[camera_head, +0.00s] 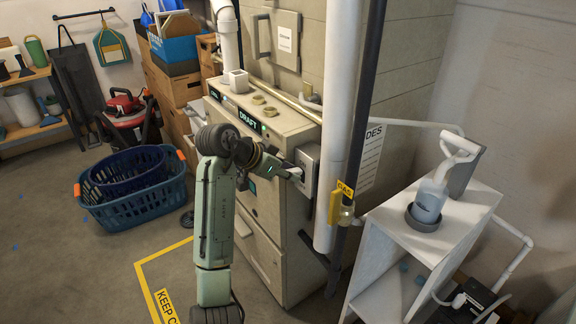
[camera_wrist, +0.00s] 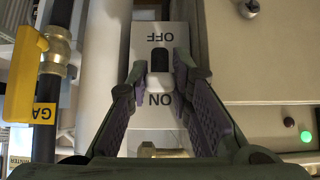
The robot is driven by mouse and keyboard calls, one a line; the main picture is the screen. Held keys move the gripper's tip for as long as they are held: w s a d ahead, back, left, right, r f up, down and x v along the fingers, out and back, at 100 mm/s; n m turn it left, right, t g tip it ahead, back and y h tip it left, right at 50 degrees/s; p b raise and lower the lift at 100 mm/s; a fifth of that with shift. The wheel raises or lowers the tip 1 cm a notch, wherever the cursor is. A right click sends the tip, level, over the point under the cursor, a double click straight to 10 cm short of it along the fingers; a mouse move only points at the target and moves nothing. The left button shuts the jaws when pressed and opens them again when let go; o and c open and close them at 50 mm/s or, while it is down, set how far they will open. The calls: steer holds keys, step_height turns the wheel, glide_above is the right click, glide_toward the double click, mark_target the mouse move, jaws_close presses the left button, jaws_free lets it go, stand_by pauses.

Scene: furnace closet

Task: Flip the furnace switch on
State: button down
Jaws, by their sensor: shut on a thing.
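The furnace switch is a grey box (camera_head: 309,160) on the furnace's right side, beside the white pipe. In the wrist view its plate (camera_wrist: 148,40) reads upside down, with OFF at the top and ON below. The white switch lever (camera_wrist: 160,84) shows on the ON side, with the dark slot open on the OFF side. My gripper (camera_wrist: 160,75) has one finger on each side of the lever and is shut on it. In the head view my gripper (camera_head: 290,172) reaches the front of the box and hides part of it.
A white vertical pipe (camera_head: 339,110) and a yellow GAS tag (camera_head: 341,203) on a dark pipe stand close to the right of the switch. The furnace (camera_head: 262,190) has a lit DRAFT panel. A white shelf (camera_head: 440,235) stands right. Blue baskets (camera_head: 135,190) lie on the floor left.

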steer(key=y+p, duration=0.1)
steer(key=r+g+y+p, duration=0.1)
steer(key=shift+w+d+r+g+p, duration=0.1)
steer(key=shift+d+r+g+p, duration=0.1)
steer(key=shift+g+p, duration=0.15)
steer(key=shift+y+p, duration=0.3)
steer(key=shift+p, duration=0.05)
steer(key=shift+g, duration=0.25)
steer(key=c, duration=1.7)
jaws_free()
steer(key=v, duration=1.2)
steer(key=shift+d, duration=0.15)
steer(key=shift+w, duration=0.1)
